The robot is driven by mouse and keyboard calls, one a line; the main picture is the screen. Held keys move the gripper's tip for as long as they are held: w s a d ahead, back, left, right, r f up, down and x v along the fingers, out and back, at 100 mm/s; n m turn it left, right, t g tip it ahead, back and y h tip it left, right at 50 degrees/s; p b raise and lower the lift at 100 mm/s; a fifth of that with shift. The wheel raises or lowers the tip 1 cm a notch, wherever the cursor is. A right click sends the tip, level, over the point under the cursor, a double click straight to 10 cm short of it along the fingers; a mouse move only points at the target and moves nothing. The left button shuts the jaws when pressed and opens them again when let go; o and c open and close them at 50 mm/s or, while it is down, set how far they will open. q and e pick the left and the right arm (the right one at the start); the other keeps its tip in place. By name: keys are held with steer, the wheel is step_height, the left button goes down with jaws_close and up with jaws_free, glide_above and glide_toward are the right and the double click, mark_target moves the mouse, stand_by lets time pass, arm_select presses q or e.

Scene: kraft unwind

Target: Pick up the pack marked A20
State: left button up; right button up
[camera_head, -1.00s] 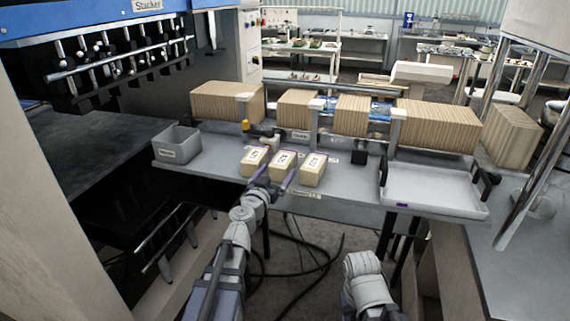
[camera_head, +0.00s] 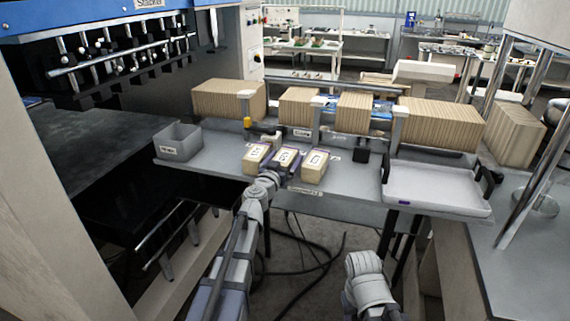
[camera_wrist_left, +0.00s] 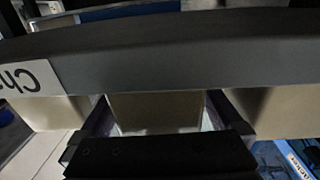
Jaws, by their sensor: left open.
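Three tan packs with white labels lie side by side on the grey table: a left pack (camera_head: 256,154), a middle pack (camera_head: 287,156) and a right pack (camera_head: 314,166). The print on the labels is too small to read, so I cannot tell which is A20. My left gripper (camera_head: 281,164) is open, its purple-edged fingers on either side of the middle pack. In the left wrist view, the open fingers (camera_wrist_left: 155,118) flank a tan pack (camera_wrist_left: 155,108); whether they touch it is unclear. My right gripper is out of view.
A grey bin (camera_head: 177,141) stands left of the packs, and a white tray (camera_head: 437,190) lies to the right. Large stacks (camera_head: 437,124) stand behind. A dark bar (camera_wrist_left: 180,55) with a partly visible label crosses the left wrist view.

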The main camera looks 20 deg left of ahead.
arm_select(q)
steer(key=shift+s, duration=0.1)
steer(key=shift+c, duration=0.2)
steer(key=c, duration=1.5)
